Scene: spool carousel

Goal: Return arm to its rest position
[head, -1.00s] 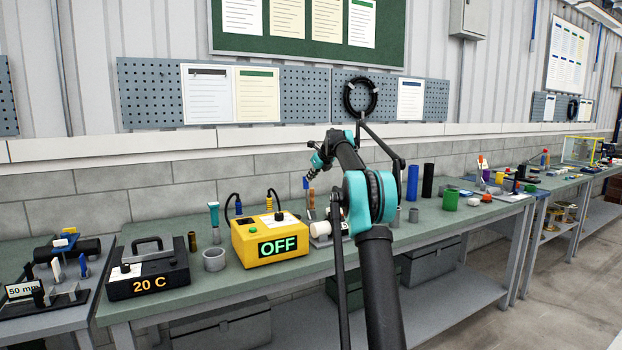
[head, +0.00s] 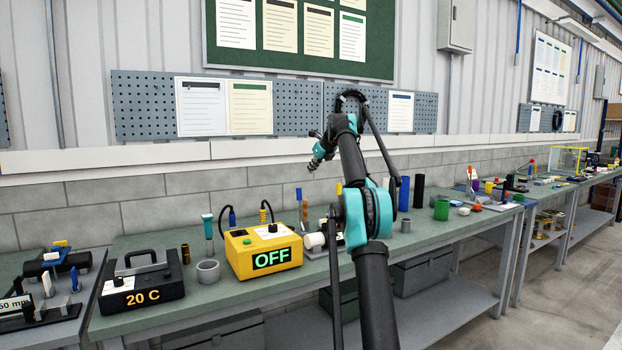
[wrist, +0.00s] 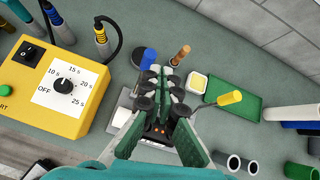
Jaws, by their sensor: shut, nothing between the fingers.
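My arm is folded upward in the middle of the head view, its black and teal links standing in front of the bench. My gripper (head: 314,154) is small there, held in the air above the back of the bench, before the block wall. In the wrist view my gripper (wrist: 166,78) points down toward the bench top, with its fingers together. Nothing shows between the fingers. The fingers hide part of the bench directly below them.
Below stand a yellow timer box (head: 262,252) reading OFF, a black 20 C box (head: 142,284) and a grey ring (head: 208,272). Blue (head: 404,194) and black (head: 418,190) cylinders stand right of my arm. A green tray (wrist: 248,110) lies beside the gripper in the wrist view. Air above the bench is clear.

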